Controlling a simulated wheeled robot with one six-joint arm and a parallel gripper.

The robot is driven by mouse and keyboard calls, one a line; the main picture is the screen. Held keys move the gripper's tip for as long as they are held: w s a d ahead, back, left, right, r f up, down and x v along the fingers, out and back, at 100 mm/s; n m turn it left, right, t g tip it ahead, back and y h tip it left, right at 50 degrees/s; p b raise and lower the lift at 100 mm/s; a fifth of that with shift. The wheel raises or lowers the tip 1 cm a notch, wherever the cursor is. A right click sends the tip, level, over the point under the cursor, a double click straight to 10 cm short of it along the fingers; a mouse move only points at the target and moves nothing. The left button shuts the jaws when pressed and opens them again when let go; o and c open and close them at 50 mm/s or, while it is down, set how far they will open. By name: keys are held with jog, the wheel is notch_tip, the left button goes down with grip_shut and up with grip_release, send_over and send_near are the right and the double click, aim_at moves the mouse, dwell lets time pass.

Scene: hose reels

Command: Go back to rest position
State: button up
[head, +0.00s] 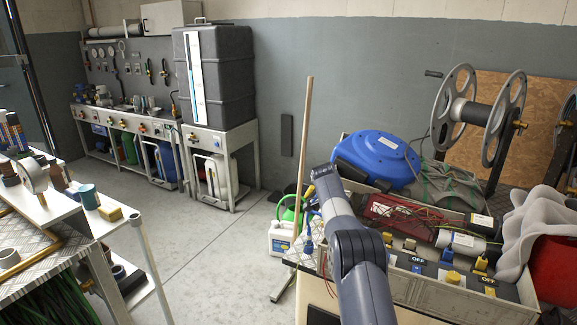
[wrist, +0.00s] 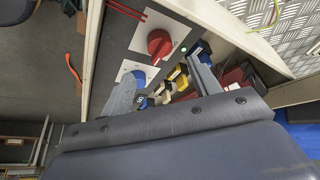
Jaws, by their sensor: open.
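My gripper (wrist: 162,84) is open in the wrist view, its two grey fingers spread apart with nothing held between them. A red rotary knob (wrist: 159,44) and a blue knob (wrist: 134,78) on white plates sit on a dark panel beyond the fingers. In the head view my arm reaches up from the bottom edge, in front of the cluttered bench (head: 445,305). I cannot make out the gripper's fingers there.
The bench holds a blue hose reel (head: 378,157), a red tray (head: 398,214) and yellow and blue switches marked OFF. A grey metal reel (head: 466,111) stands behind. A wooden pole (head: 303,150) leans beside my arm. The floor (head: 205,262) at centre left is clear.

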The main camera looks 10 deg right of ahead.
jog(key=x, duration=0.9)
jog(key=shift+a, duration=0.1)
jog(key=shift+r, duration=0.15)
